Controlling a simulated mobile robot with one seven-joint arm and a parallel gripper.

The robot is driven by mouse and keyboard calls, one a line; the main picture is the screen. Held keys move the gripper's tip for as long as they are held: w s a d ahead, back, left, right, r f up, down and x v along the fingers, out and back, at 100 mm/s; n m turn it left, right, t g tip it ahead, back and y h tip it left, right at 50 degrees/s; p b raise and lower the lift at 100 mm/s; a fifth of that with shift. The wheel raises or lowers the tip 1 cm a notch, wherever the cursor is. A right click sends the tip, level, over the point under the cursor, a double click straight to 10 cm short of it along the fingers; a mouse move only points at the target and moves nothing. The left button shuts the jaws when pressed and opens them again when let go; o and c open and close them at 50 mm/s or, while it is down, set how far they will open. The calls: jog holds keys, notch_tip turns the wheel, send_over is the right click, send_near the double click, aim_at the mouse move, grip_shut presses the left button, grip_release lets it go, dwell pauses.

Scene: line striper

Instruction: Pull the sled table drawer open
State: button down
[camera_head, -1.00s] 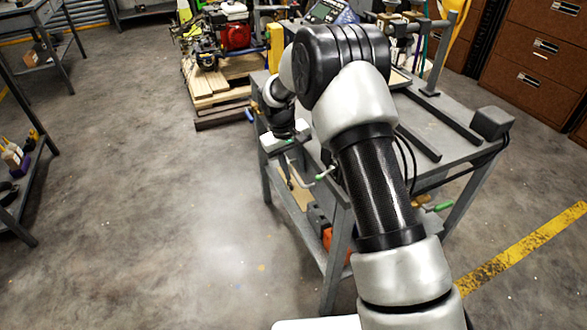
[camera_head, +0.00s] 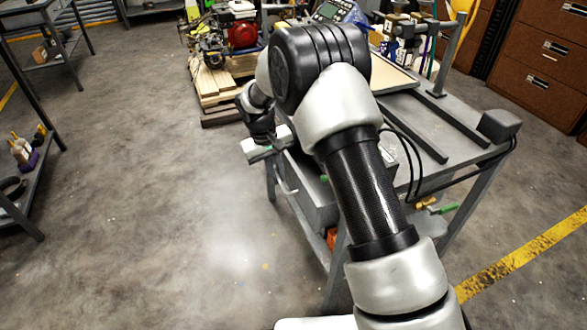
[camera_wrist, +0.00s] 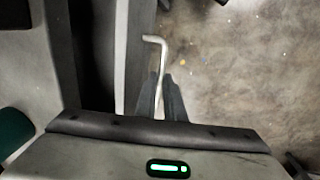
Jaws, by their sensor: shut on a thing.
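The sled table (camera_head: 455,115) is a grey metal table that runs along the right of the head view. Its grey drawer (camera_head: 312,203) stands out from the table's left side, below the top. In the wrist view, the drawer's front edge (camera_wrist: 133,65) shows beside a dark gap, so it is partly open. The drawer's light bent bar handle (camera_wrist: 157,55) runs along the outside of the front. My gripper (camera_wrist: 161,97) is shut on this handle. In the head view, my arm covers part of the drawer, and the fingertips are hard to make out.
A wooden pallet (camera_head: 215,85) with a red engine (camera_head: 243,35) stands behind the table. Brown drawer cabinets (camera_head: 545,60) are at the back right. A shelf (camera_head: 25,200) is at the left edge. The concrete floor left of the table is clear.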

jog(key=s+a, duration=0.3)
jog(key=a, duration=0.6)
jog(key=s+a+p, duration=0.1)
jog(key=s+a, duration=0.2)
jog(key=a, duration=0.6)
jog(key=shift+s, duration=0.3)
jog(key=c, duration=1.8)
grip_release()
jog(key=shift+c, duration=0.2)
jog(key=shift+r, duration=0.15)
jog(key=s+a+r+p, duration=0.1)
jog(key=a+r+p, duration=0.2)
jog(key=r, duration=1.4)
jog(key=shift+f, duration=0.1)
